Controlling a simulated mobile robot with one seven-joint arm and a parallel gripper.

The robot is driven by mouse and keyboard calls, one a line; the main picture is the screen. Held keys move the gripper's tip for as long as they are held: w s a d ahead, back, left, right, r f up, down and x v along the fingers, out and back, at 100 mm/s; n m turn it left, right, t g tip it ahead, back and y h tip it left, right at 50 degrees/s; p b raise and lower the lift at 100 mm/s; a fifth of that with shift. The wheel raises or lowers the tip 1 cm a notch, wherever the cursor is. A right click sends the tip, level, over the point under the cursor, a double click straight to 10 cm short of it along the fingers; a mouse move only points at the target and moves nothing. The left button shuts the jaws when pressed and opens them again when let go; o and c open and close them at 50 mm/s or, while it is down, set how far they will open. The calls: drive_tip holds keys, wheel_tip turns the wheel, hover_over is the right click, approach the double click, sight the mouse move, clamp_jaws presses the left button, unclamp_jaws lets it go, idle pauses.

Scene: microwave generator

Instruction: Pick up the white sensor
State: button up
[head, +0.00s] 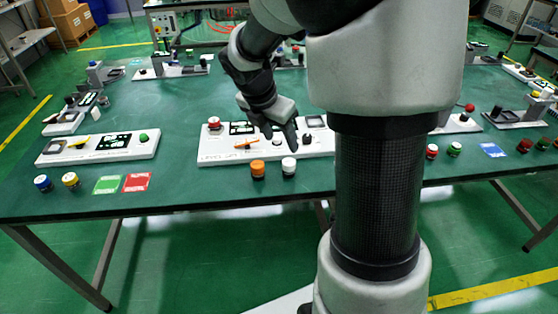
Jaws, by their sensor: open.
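The white sensor (289,166) is a small cylinder with a pale top and a dark base. It stands upright on the green table (190,193) near the front edge, just right of an orange-topped cylinder (258,169). My gripper (281,138) is open with its fingers pointing down. In the picture it is just above and behind the white sensor, over the front part of a white panel. It appears apart from the sensor, though its exact height is unclear. Nothing shows between the fingers.
The white panel (215,153) with a red button and orange switch lies behind the sensor. Another panel (95,148) is at left. Blue and yellow buttons (70,181), green and red cards (137,182) lie front left. My arm hides part of the table at right.

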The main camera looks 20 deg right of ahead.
sight(289, 162)
drive_tip(key=b+x, duration=0.2)
drive_tip(key=x, duration=0.5)
drive_tip(key=shift+d+f, duration=0.1)
drive_tip(key=shift+f, duration=0.2)
drive_tip(key=b+x, duration=0.2)
drive_tip(key=x, duration=0.3)
drive_tip(key=shift+f, duration=0.15)
drive_tip(key=c, duration=1.2)
